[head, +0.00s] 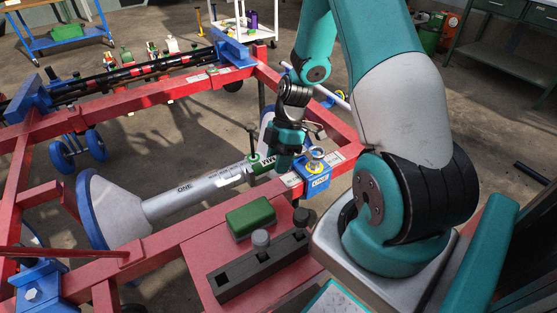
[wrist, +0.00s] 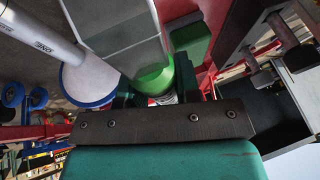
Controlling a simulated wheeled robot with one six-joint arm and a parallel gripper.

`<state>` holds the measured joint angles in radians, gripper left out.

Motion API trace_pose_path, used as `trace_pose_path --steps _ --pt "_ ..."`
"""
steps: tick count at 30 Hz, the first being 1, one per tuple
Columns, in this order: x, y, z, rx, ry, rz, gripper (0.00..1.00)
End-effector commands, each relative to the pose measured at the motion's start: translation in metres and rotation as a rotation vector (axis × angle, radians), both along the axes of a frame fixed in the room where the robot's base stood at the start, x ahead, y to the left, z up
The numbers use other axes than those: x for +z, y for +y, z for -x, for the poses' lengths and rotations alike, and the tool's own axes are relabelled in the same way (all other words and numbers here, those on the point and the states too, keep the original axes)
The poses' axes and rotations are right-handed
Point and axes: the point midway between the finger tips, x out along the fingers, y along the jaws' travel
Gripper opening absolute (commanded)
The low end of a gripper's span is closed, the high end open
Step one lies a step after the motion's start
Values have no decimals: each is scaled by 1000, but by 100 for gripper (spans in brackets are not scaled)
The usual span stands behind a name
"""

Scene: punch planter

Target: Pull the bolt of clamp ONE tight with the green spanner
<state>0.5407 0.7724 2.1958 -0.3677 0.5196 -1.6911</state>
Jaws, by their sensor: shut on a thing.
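My gripper (head: 286,158) is low over the red frame, just left of a small blue clamp block (head: 319,180) with a pale label too small to read surely. A silver and yellow bolt (head: 316,154) stands on that block. In the wrist view my gripper (wrist: 157,92) is shut on a green-ended thing, apparently the green spanner (wrist: 154,80), with a large grey body (wrist: 118,38) above it. My fingers hide part of it; in the head view I cannot make it out clearly. Whether it touches the bolt cannot be told.
A silver tube (head: 190,194) marked ONE runs from a white cone (head: 113,212) to a green end (head: 258,163) close by my gripper. A green box (head: 250,217) and a dark rack (head: 255,269) with grey pieces lie on the red plate. Red beams surround this.

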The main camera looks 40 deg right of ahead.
Motion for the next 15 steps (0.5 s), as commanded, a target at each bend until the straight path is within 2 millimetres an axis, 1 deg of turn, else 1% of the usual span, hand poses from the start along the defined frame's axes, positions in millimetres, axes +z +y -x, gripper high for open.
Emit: trace_pose_path --steps 15 --pt "-14 0 0 1 0 0 0"
